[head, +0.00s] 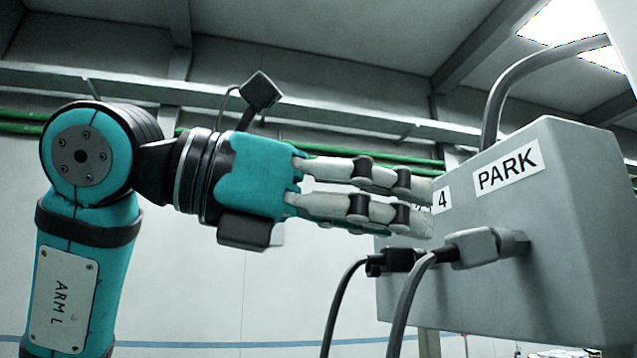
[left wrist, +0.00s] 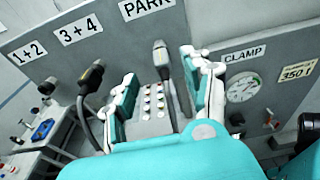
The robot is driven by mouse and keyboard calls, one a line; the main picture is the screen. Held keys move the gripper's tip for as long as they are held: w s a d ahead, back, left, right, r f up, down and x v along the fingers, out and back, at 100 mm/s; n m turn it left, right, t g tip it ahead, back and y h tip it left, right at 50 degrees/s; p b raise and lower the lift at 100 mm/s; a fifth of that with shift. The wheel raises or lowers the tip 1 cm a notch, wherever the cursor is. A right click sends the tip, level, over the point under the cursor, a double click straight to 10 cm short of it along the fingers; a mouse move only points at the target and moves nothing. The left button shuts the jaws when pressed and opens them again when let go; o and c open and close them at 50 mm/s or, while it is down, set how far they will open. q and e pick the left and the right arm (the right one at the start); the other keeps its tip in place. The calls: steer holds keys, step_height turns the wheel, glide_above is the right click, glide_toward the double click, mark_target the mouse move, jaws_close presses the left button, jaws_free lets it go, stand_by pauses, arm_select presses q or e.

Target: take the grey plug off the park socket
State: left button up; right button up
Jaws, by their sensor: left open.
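The grey plug (head: 474,248) sits in the park socket (head: 515,243) on the front of the grey box, under the PARK label (head: 508,167). Its dark cable hangs down from its back end. My left gripper (head: 432,208) is open and empty, its fingers reaching toward the box, up and left of the plug in the head view. In the left wrist view the grey plug (left wrist: 161,58) shows between the two spread fingers of the left gripper (left wrist: 160,68), with no contact visible. The socket is mostly hidden behind the plug there. My right gripper is not in view.
A black plug (head: 397,260) with its own cable is close beside the grey one; it also shows under the 3+4 label in the left wrist view (left wrist: 91,76), near the left finger. A CLAMP gauge (left wrist: 243,87) is to the right. A thick conduit (head: 510,80) rises behind the box.

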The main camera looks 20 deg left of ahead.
mark_target(463, 233)
arm_select(q)
steer(key=p+x, duration=0.1)
steer(key=x, duration=0.6)
steer(key=shift+d+p, duration=0.1)
steer(key=shift+p, duration=0.3)
steer(key=shift+w+d+f, duration=0.1)
steer(key=shift+w+d, duration=0.3)
steer(key=shift+d, duration=0.1)
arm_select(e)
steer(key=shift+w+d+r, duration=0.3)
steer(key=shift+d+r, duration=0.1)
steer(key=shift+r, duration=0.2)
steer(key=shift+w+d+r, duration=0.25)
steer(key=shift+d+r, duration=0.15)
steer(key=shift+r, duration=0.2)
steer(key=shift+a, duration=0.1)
arm_select(q)
steer(key=c, duration=0.4)
jaws_close()
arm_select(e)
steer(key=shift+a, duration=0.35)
arm_select(q)
steer(key=shift+s+a, duration=0.1)
steer(key=shift+a, duration=0.05)
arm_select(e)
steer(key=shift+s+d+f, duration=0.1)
